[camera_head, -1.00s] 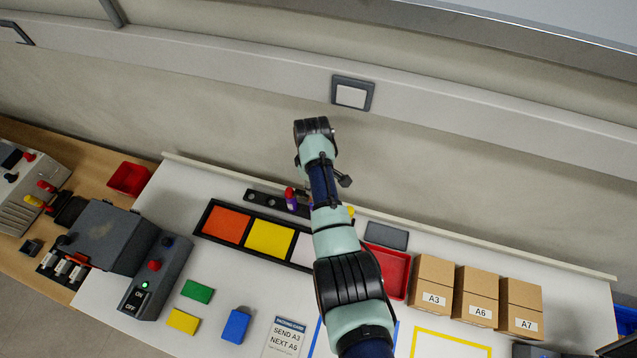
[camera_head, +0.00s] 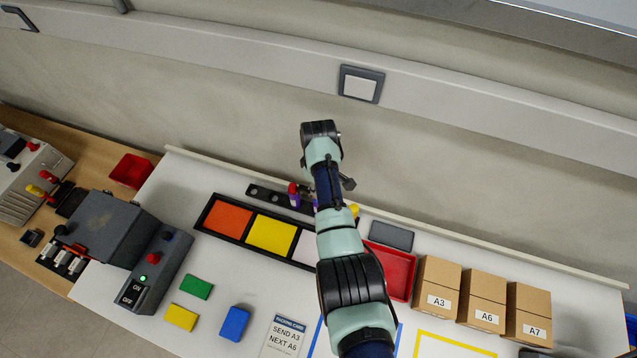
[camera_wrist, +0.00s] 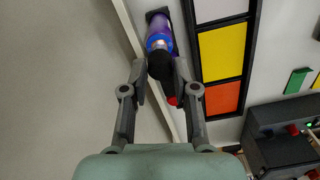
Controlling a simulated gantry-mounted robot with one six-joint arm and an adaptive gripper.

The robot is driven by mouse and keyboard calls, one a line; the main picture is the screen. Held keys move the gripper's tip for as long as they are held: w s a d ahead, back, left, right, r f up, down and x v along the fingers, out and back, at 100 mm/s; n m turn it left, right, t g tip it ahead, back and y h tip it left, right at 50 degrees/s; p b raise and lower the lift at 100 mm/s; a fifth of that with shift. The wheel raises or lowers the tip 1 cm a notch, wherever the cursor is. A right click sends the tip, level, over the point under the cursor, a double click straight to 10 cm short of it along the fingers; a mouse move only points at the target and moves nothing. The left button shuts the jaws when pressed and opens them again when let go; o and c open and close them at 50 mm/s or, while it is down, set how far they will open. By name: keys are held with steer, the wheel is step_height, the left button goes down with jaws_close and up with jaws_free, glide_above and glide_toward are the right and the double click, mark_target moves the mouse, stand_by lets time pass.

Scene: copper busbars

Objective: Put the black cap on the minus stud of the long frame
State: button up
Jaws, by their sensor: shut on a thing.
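In the wrist view my gripper (camera_wrist: 161,73) is shut on a black rounded piece (camera_wrist: 161,68) between its fingertips. Just beyond it is a purple and blue cylinder (camera_wrist: 160,40) with a bright highlight. I cannot tell whether the black piece is joined to the cylinder. In the head view my arm hides the fingertips. I cannot make out a long frame or a minus stud for certain in either view.
A dark rack with holes (camera_head: 268,195) lies along the back of the bench, a red-topped purple item (camera_head: 293,190) at its right. In front are a tray's yellow panel (camera_head: 271,233), a red bin (camera_head: 397,283) and cartons (camera_head: 437,285). A control box (camera_head: 150,280) stands left.

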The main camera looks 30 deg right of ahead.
steer(key=shift+f+b, duration=1.2)
steer(key=shift+f, duration=0.3)
steer(key=shift+f, duration=0.2)
steer(key=o, duration=1)
step_height(320, 180, up, 6)
steer(key=p, duration=0.6)
steer(key=shift+r, duration=0.15)
